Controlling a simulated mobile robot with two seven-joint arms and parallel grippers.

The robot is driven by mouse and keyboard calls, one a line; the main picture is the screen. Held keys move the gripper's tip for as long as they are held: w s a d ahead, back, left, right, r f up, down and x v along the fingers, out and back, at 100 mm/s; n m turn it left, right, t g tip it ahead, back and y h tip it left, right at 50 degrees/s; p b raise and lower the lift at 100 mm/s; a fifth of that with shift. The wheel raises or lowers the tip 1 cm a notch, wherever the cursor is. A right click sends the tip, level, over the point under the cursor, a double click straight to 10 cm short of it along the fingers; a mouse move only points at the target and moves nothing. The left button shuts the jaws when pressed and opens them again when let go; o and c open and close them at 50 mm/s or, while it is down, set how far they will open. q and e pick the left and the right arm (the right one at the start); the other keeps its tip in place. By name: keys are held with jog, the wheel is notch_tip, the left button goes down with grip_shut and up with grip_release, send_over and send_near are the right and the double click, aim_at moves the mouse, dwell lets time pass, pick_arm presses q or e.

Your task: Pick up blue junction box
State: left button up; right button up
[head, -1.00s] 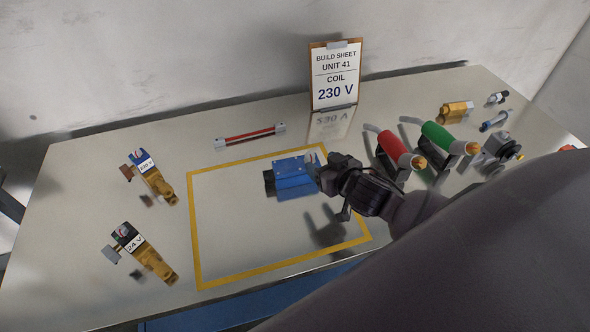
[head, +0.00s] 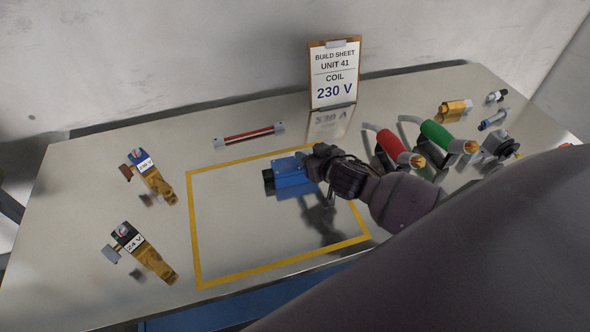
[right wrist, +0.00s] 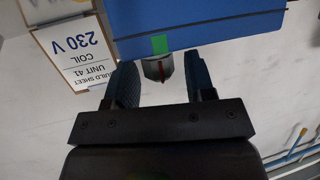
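The blue junction box (head: 291,174) lies inside the yellow outline on the table, with a black part at its left end. My right gripper (head: 318,158) is at the box's right end and hides part of it. In the right wrist view the blue box (right wrist: 200,22) fills the top, with a green patch on its edge. My right gripper's fingers (right wrist: 160,70) stand apart there, with a small grey part with a red line (right wrist: 158,67) between their tips. Contact with the box cannot be told. My left gripper is not in view.
The build sheet (head: 334,80) reads coil 230 V and stands at the back. Two labelled brass valves (head: 155,181) (head: 145,250) are at the left. A red-striped tube (head: 249,136), red (head: 392,146) and green (head: 440,136) handles and several fittings (head: 455,108) surround the outline.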

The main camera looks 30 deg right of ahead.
grip_shut()
jog(key=shift+r, duration=0.1)
